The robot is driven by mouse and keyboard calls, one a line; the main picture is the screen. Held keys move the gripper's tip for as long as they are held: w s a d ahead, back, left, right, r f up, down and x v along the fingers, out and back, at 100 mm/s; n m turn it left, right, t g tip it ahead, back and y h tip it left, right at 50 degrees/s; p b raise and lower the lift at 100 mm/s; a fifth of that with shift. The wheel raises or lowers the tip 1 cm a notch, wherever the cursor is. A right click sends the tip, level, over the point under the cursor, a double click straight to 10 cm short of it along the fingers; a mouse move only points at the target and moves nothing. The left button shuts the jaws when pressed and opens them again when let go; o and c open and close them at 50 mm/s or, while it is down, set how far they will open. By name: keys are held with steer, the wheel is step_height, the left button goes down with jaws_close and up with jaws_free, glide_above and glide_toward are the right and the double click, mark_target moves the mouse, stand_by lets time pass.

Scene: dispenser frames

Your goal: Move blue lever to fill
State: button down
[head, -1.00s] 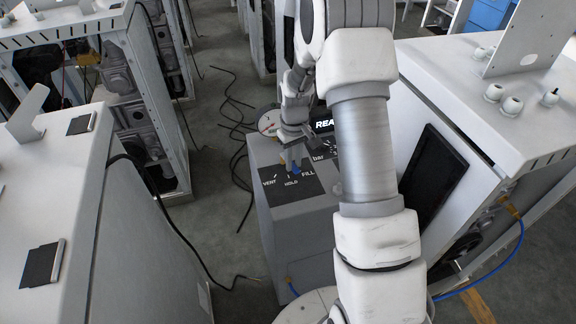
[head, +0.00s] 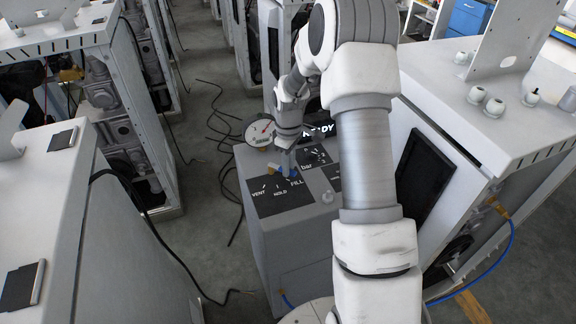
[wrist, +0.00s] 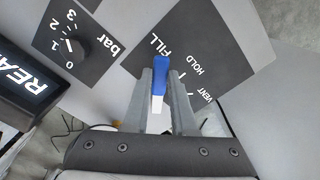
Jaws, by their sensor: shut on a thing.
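The blue lever (wrist: 159,77) stands between the two fingers of my gripper (wrist: 162,95) in the wrist view, and the gripper is shut on it. The dark label plate (wrist: 215,75) behind it reads VENT, HOLD and FILL. The lever is beside the FILL end of the plate. In the head view, my gripper (head: 289,160) reaches down to the top of the grey dispenser (head: 295,235), and a bit of the blue lever (head: 292,173) shows next to the FILL word. The fingers and wrist hide its pivot.
A bar dial (wrist: 70,45) and a lit READY display (wrist: 25,85) sit beside the lever plate. A round gauge (head: 260,132) is behind. White cabinets stand on both sides (head: 35,215) (head: 490,150). Black cables (head: 222,125) lie on the floor to the left.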

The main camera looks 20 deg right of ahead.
steer(key=c, duration=0.7)
jaws_free()
steer(key=shift+r, duration=8.75)
